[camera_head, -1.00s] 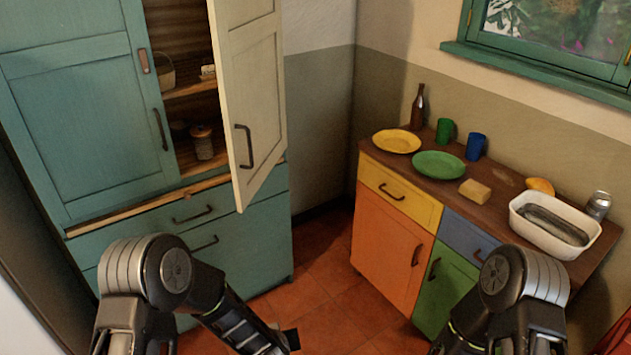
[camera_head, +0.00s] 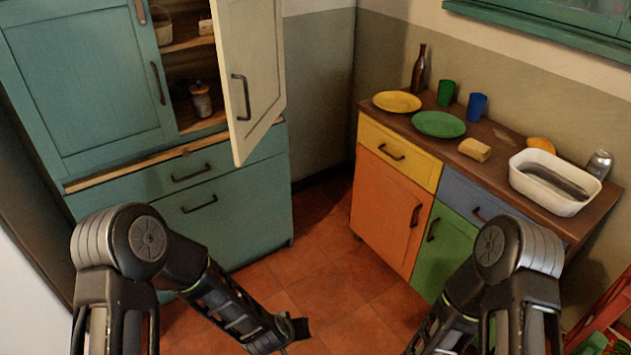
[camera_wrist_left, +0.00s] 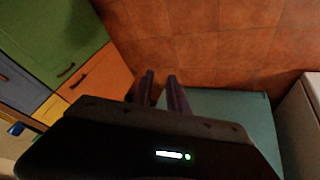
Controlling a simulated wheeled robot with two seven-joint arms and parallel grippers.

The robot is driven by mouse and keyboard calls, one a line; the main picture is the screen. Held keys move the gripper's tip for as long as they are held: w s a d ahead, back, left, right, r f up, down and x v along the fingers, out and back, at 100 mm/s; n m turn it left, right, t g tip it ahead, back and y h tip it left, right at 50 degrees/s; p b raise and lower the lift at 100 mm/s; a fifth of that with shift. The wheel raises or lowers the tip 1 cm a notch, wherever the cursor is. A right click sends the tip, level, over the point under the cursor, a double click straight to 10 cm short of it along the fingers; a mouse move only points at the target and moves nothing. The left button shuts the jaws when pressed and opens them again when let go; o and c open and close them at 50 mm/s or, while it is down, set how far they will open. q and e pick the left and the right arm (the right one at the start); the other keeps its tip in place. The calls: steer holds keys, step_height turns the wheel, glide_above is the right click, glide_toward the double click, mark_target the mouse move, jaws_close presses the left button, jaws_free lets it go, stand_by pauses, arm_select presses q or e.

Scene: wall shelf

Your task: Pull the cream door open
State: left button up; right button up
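The cream door (camera_head: 264,65) stands partly open on the right side of the teal cupboard (camera_head: 75,85), showing the shelves inside. Its dark bar handle (camera_head: 241,98) is on the door's left part and nothing touches it. The door is not seen in that view. My right gripper is below the head view's edge.
A low cabinet with an orange door (camera_head: 385,215) stands at the right. Its top (camera_head: 500,180) holds plates, cups, a bottle and a white basin (camera_head: 545,200). Tiled floor (camera_head: 320,260) is clear between the two pieces of furniture.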

arm_select(q)
steer(key=shift+s+d+f, duration=0.25)
steer(key=shift+d+f, duration=0.05)
steer(key=s+a+f+g+h, duration=0.1)
steer(key=s+f+g, duration=0.1)
steer(key=s, duration=0.8)
steer(key=s+a+f+g+h, duration=0.1)
steer(key=s+f+g, duration=0.2)
steer(key=s, duration=0.7)
steer(key=shift+s+a+f, duration=0.35)
steer(key=shift+a+f, duration=0.05)
steer(key=shift+f, duration=0.1)
